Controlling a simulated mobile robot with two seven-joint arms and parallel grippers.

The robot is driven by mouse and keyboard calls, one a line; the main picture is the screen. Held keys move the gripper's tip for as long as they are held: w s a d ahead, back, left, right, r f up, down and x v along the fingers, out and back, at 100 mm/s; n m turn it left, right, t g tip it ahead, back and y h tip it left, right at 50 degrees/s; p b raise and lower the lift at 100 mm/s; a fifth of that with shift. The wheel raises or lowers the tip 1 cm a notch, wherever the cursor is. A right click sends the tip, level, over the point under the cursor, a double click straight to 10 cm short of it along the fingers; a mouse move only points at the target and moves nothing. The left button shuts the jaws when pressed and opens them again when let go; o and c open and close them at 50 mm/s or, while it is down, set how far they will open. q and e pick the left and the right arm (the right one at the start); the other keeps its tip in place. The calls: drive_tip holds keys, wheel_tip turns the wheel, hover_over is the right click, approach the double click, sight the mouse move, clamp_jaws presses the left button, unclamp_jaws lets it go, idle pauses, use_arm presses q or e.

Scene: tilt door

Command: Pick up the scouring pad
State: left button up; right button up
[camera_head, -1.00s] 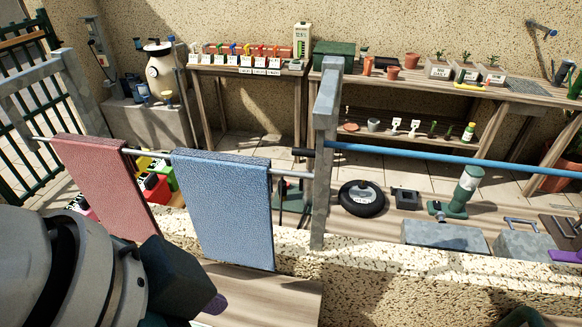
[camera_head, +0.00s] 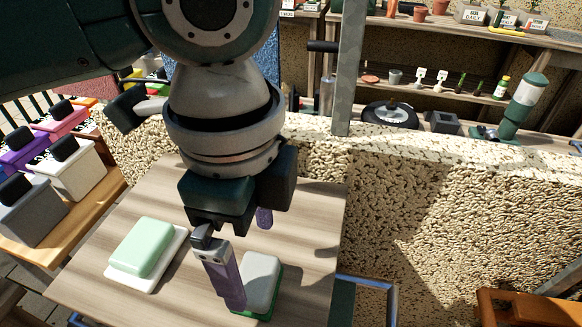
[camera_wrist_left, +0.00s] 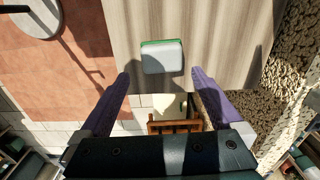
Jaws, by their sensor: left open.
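The scouring pad (camera_head: 262,279), a grey-white block with a green underside, lies on the wooden table (camera_head: 180,205). My left gripper (camera_head: 250,262) points down over it, open, with its two purple fingers apart and nothing between them. In the head view the nearer finger covers the pad's left side. In the left wrist view the pad (camera_wrist_left: 162,58) lies ahead of my left gripper (camera_wrist_left: 160,73), centred between the fingertips; the height gap is hard to judge. My right gripper is not in view.
A pale green block on a white dish (camera_head: 170,263) lies left of the pad. A rough stone wall (camera_head: 420,220) borders the table at the back and right. Several coloured boxes (camera_head: 78,170) stand on a bench at the left.

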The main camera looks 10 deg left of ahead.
sight(255, 276)
use_arm(q)
wheel_tip(255, 276, down, 7)
drive_tip(key=shift+w+a+f, duration=0.1)
drive_tip(key=shift+w+a, duration=0.05)
drive_tip(key=shift+c, duration=0.2)
drive_tip(key=c, duration=1)
